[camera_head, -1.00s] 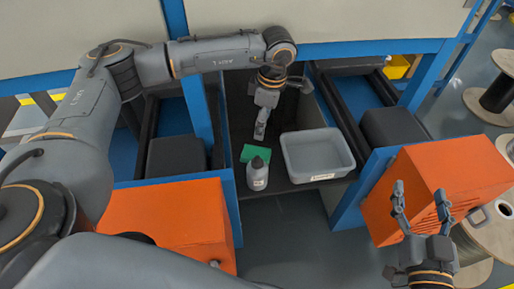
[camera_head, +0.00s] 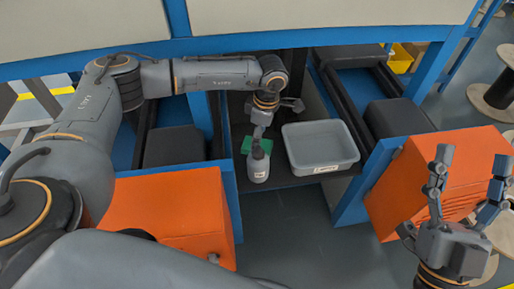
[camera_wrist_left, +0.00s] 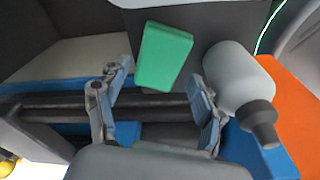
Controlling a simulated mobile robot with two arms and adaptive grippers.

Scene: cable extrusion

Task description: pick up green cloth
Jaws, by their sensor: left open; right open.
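The green cloth (camera_head: 248,143) lies on the dark shelf, behind and partly hidden by a grey bottle. In the left wrist view the green cloth (camera_wrist_left: 163,57) is a flat green block beyond the fingertips, roughly between them. My left gripper (camera_head: 259,133) points down over the cloth, close to it. In the left wrist view my left gripper (camera_wrist_left: 158,88) has its two fingers spread with nothing between them. My right gripper (camera_head: 468,172) is open and empty, fingers up, in front of the orange box at the right.
The grey bottle (camera_head: 258,166) with a dark cap stands close beside the cloth; it also shows in the left wrist view (camera_wrist_left: 235,75). A grey bin (camera_head: 320,150) sits right of it on the shelf (camera_head: 290,184). Orange boxes (camera_head: 170,210) and blue posts flank the shelf.

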